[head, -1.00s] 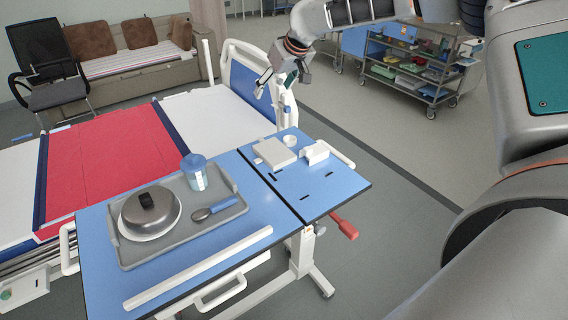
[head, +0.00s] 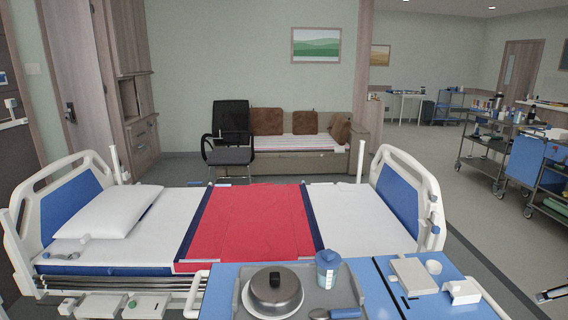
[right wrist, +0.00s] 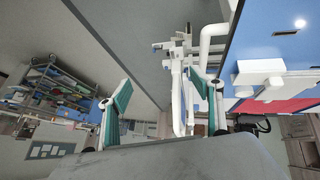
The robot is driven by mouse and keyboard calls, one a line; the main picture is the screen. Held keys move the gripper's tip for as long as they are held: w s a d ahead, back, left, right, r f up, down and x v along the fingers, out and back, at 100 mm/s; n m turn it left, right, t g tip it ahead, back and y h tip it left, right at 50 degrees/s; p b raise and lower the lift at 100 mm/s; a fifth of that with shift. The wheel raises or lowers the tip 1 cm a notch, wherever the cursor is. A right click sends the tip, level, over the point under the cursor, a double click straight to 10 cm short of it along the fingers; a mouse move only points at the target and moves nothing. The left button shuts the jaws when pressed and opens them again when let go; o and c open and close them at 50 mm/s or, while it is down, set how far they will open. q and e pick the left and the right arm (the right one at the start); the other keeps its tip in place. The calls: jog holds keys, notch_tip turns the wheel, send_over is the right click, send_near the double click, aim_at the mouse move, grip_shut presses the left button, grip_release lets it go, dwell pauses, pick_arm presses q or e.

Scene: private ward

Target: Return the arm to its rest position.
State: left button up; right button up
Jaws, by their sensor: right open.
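My right gripper (right wrist: 163,105) shows in the right wrist view with its two green-padded fingers spread apart and nothing between them. Beyond the fingers are white bed parts (right wrist: 180,85) and the floor. The blue overbed table (right wrist: 275,45) shows at the upper right of that view, apart from the fingers. The left gripper is in no view.
The overbed table (head: 225,283) holds a tray (head: 340,278) with a lidded plate (head: 273,290), a blue-lidded cup (head: 328,265) and a spoon. The bed (head: 345,222) stands behind it. Carts (head: 488,155) stand at the right. Open floor lies beside them.

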jog(key=s+d+f, duration=0.1)
jog(key=s+f, duration=1.5)
jog(key=s+a+f+n+y, duration=0.1)
jog(key=s+a+f+n, duration=0.1)
jog(key=s+a+f, duration=0.85)
jog(key=a+f+n+t+y, duration=0.1)
jog(key=a+f, duration=0.2)
jog(key=a, duration=0.8)
jog(key=a+f+y, duration=0.1)
jog(key=a+f, duration=0.2)
jog(key=a, duration=0.9)
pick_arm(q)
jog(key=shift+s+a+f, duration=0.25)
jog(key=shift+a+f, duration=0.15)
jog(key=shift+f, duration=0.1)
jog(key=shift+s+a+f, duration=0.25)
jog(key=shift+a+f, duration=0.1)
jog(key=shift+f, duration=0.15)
pick_arm(e)
jog(key=w+a+r+t, duration=0.1)
jog(key=w+a+r, duration=0.1)
jog(key=a, duration=0.6)
jog(key=w+a+r+t+y, duration=0.1)
jog(key=w+a+r, duration=0.1)
jog(key=a, duration=0.6)
jog(key=shift+a+r+n+t, duration=0.15)
jog(key=shift+n+t, duration=0.15)
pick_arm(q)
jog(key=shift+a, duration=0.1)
